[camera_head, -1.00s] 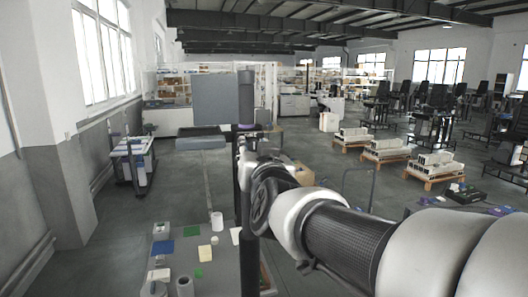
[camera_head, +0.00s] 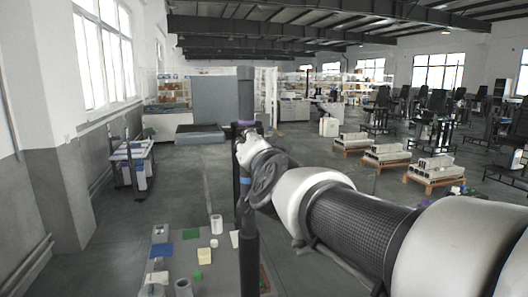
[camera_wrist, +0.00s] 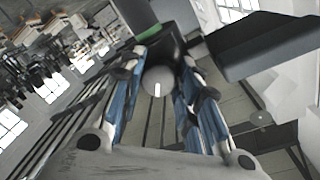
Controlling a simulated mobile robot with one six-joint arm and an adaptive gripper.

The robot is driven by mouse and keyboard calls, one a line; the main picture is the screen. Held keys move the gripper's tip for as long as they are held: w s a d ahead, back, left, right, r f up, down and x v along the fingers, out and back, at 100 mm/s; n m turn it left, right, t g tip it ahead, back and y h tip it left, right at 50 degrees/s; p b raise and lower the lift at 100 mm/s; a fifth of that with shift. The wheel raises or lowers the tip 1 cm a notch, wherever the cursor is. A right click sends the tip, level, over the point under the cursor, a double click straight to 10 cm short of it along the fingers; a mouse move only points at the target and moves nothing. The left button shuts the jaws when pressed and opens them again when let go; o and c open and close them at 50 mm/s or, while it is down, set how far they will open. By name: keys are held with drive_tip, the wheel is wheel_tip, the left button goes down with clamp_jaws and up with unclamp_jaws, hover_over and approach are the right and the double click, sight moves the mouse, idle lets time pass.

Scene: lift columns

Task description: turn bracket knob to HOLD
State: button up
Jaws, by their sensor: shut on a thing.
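The bracket knob (camera_wrist: 158,80) is a round grey knob with a short white line on its face, in the middle of the wrist view. My gripper (camera_wrist: 160,72) has its two blue-sided fingers on either side of the knob and is shut on it. The white line stands nearly upright in that view. A dark bracket body (camera_wrist: 160,14) with a green mark lies just beyond the knob. In the head view, the dark column (camera_head: 246,90) stands upright at the end of my arm. The knob and fingertips cannot be made out there, and no HOLD lettering is readable.
A grey flat panel (camera_head: 214,100) shows beside the column. A dark flat plate (camera_wrist: 255,45) is close on the right in the wrist view. A low table (camera_head: 215,260) with small coloured items stands below. Pallets (camera_head: 385,158) are farther right.

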drive_tip(key=shift+r+m+g+y+b, duration=0.15)
drive_tip(key=shift+m+b, duration=0.6)
drive_tip(key=shift+m, duration=1.85)
drive_tip(key=shift+r+m+g+y+b, duration=0.2)
drive_tip(key=shift+m+b, duration=0.55)
drive_tip(key=shift+m, duration=1.85)
drive_tip(key=shift+f, duration=0.1)
drive_tip(key=o, duration=1.1)
drive_tip(key=shift+f, duration=0.1)
drive_tip(key=shift+c, duration=0.2)
